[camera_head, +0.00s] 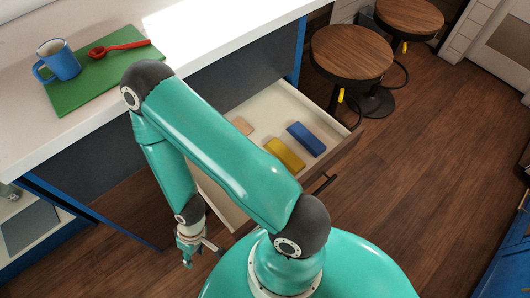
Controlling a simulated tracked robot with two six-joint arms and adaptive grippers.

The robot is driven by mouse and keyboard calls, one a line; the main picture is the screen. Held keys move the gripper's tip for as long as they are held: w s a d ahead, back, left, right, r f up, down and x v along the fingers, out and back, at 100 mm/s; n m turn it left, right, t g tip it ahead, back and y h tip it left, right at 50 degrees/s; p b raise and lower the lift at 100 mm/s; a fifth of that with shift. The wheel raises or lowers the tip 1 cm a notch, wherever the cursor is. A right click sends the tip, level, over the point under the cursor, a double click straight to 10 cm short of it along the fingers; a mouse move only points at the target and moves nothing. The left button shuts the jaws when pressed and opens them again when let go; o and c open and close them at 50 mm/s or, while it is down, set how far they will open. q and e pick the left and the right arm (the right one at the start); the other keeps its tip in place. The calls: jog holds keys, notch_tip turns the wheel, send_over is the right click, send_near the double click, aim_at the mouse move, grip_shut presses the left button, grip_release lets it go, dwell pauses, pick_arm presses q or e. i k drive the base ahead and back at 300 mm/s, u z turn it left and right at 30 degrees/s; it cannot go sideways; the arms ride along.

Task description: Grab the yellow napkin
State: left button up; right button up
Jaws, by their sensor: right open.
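The yellow napkin (285,153) is a folded block lying in the open white drawer (271,102). A blue folded piece (306,138) lies to its right, and a tan piece (242,125) lies further left, partly hidden by my right arm. My arm passes close to the yellow napkin's lower left side in the picture. My right gripper (194,252) hangs pointing down to the lower left of the drawer, open and empty, well apart from the napkin. My left gripper is not in view.
The white counter (204,57) above the drawer holds a green board (97,80) with a blue mug (58,61) and a red spoon (118,49). Round wooden stools (351,52) stand beyond the drawer. The wooden floor (420,170) is clear at right.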

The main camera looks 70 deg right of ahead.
aim_at(293, 163)
jog(key=z, duration=0.1)
jog(key=k, duration=0.45)
jog(key=u, duration=0.85)
jog(key=i, duration=0.1)
jog(key=z, duration=2.8)
